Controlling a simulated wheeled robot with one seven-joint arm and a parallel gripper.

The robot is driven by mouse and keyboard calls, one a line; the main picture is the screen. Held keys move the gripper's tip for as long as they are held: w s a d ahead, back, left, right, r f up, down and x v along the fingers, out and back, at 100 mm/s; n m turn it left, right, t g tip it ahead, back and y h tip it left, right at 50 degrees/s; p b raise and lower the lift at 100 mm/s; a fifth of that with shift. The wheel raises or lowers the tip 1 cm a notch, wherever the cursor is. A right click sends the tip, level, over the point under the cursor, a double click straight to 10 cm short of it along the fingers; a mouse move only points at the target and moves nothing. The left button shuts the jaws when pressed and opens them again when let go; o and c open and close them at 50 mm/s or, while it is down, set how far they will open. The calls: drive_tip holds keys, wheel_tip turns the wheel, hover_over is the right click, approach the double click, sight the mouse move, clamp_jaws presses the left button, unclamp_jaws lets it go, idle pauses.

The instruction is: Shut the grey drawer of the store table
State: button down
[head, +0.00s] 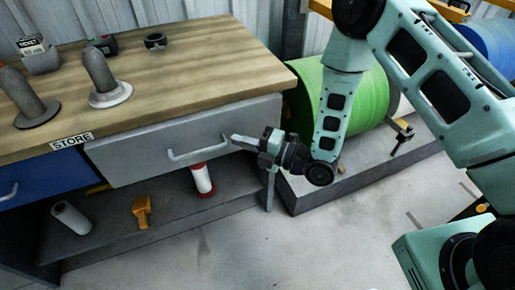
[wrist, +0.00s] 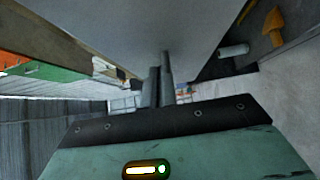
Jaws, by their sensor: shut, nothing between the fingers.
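The grey drawer (head: 135,160) is under the right part of the wooden store table (head: 190,72), with a pale bar handle (head: 200,153) on its front. The tabletop edge hides its upper rim, so I cannot tell how far it stands out. My gripper (head: 236,138) is shut and empty, its fingertips at the right part of the drawer front, right of the handle. They look close to the front; I cannot tell whether they touch. In the wrist view my shut fingers (wrist: 160,78) point along a broad grey surface, likely the drawer front (wrist: 125,28).
A blue drawer (head: 40,178) is left of the grey one. The lower shelf holds a white roll (head: 70,217), an orange tool (head: 142,211) and a red-ended spool (head: 202,180). A large green roll (head: 300,97) stands right of the table. Floor in front is clear.

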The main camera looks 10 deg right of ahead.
sight(243, 126)
drive_tip(key=shift+w+a, duration=0.15)
drive_tip(key=shift+w, duration=0.4)
drive_tip(key=shift+w+a, duration=0.15)
drive_tip(key=shift+w, duration=0.35)
drive_tip(key=w+b, duration=0.1)
drive_tip(key=w, duration=0.1)
drive_tip(key=w+a, duration=0.1)
drive_tip(key=w, duration=0.1)
drive_tip(key=shift+w+f+b, duration=0.1)
drive_tip(key=shift+w+b, duration=0.15)
drive_tip(key=shift+b, duration=0.1)
drive_tip(key=shift+w+r, duration=0.2)
